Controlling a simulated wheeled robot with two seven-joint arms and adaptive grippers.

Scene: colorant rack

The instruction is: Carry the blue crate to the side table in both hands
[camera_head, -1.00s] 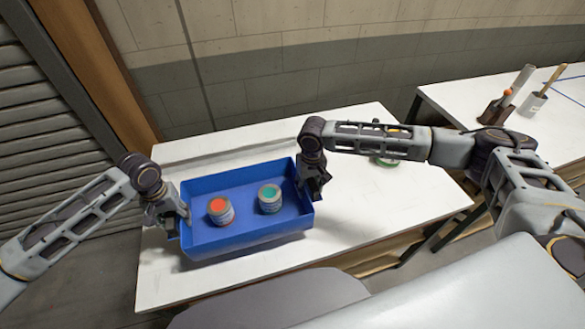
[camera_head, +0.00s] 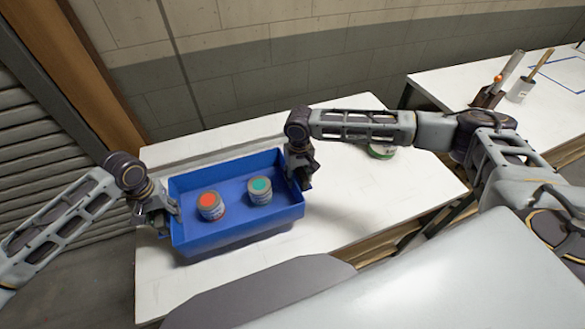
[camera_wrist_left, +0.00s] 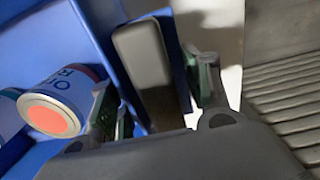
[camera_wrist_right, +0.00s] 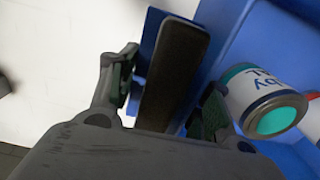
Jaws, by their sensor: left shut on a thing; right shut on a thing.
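The blue crate (camera_head: 235,234) is level over the near white table (camera_head: 370,215); I cannot tell whether its bottom touches the top. It holds an orange-topped can (camera_head: 211,207) and a teal-topped can (camera_head: 260,191), both upright. My left gripper (camera_head: 172,215) is shut on the crate's left end wall, as the left wrist view (camera_wrist_left: 155,75) shows. My right gripper (camera_head: 303,176) is shut on the right end wall, also seen in the right wrist view (camera_wrist_right: 165,80). The crate's underside is hidden.
Another white table (camera_head: 455,90) stands at the right, with a blue outline (camera_head: 560,68) on it. A green-rimmed round item (camera_head: 381,151) lies partly behind my right arm. A wall is behind.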

